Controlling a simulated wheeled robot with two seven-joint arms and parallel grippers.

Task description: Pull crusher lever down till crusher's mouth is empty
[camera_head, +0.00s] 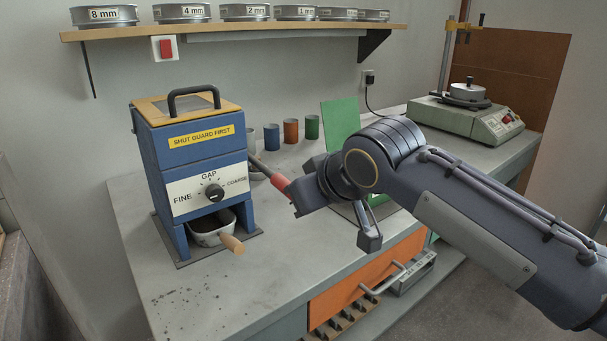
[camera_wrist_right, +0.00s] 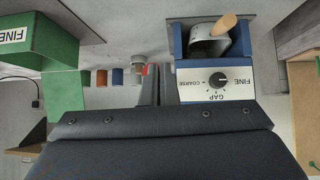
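The blue crusher (camera_head: 200,160) stands at the bench's left. Its wood-framed guard lid (camera_head: 158,110) with a black handle lies shut on top, and the mouth's contents cannot be seen. The lever (camera_head: 262,167) comes out from the crusher's right side, slanting down to a red grip (camera_head: 279,183). My right gripper (camera_head: 298,193) is at the red grip and appears shut on it. In the right wrist view the fingers (camera_wrist_right: 158,80) are close together, with a bit of red at their tips. The crusher (camera_wrist_right: 215,85) appears upside down there. My left gripper is not in view.
A pan (camera_head: 207,230) with a wooden handle (camera_head: 232,244) sits under the crusher. Several coloured cups (camera_head: 291,131) and a green panel (camera_head: 340,118) stand behind my arm. A scale-like machine (camera_head: 462,113) is at far right.

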